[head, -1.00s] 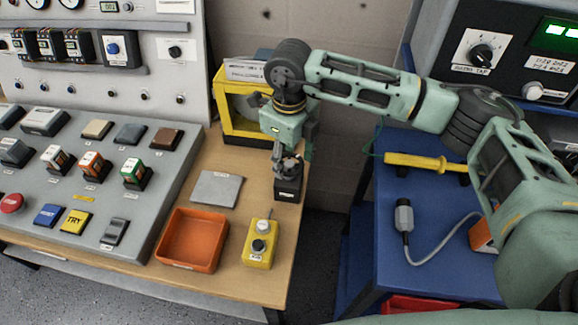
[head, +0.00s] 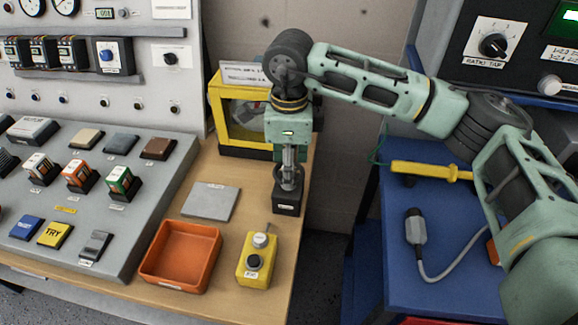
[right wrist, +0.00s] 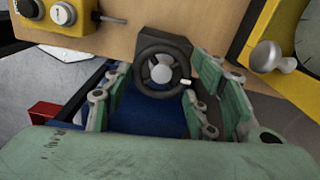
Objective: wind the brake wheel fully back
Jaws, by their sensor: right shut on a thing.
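The brake wheel is a dark spoked ring with a pale hub (right wrist: 161,71) and a small white mark at its right rim in the right wrist view. It sits on a small black box (head: 287,204) near the bench's right edge in the head view. My right gripper (head: 290,181) points straight down at the wheel and is shut on it. In the right wrist view its green-padded fingers (right wrist: 156,100) stand on either side of the wheel. The fingers hide much of the wheel in the head view. My left gripper is not in view.
A yellow-framed box (head: 232,138) stands behind the gripper. A grey plate (head: 211,201), an orange tray (head: 213,235) and a yellow button box (head: 256,262) lie on the bench. A blue cart (head: 400,270) stands to the right, across a gap.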

